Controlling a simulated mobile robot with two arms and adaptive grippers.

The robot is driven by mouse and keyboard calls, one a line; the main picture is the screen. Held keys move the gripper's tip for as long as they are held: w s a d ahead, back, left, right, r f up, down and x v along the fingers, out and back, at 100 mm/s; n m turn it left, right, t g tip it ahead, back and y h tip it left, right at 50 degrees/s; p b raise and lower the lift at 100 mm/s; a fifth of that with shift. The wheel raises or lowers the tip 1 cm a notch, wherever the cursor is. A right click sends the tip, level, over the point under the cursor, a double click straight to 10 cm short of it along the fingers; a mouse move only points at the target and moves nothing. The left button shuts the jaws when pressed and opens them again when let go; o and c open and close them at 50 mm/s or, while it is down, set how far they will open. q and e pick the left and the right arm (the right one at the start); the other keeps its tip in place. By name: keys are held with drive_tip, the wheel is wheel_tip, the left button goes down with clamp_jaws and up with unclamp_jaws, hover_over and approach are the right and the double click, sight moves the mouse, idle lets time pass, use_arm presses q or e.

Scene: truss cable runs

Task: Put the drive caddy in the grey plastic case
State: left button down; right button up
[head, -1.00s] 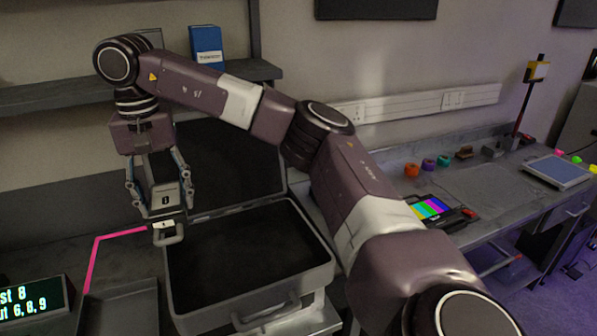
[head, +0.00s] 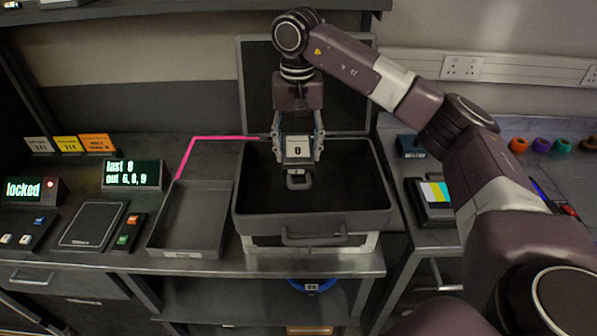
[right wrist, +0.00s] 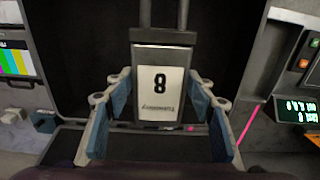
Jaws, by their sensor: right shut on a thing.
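The grey plastic case (head: 262,225) stands open on the bench, with its dark lid raised behind it. My right gripper (head: 298,158) is shut on the drive caddy (head: 298,147), which hangs upright with its handle down. In the head view, they are over the back middle part of the case's dark interior; I cannot tell how high above its floor. My left gripper is not in view.
An empty grey tray (head: 192,238) stands left of the case, below a pink line. A display (head: 133,175) reads "last 8, out 6, 8, 9"; another (head: 25,190) reads "locked". A device with a colour-bar screen (head: 436,196) lies to the right.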

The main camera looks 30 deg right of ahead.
sight(297, 150)
wheel_tip(297, 150, down, 3)
drive_tip(key=shift+f+p, duration=0.1)
drive_tip(key=shift+p, duration=0.2)
wheel_tip(297, 150, down, 3)
drive_tip(key=shift+f+p, duration=0.15)
drive_tip(key=shift+p, duration=0.45)
drive_tip(key=shift+f, duration=0.5)
drive_tip(key=shift+a+f, duration=0.1)
drive_tip(key=o, duration=1.5)
drive_tip(key=shift+c, duration=0.2)
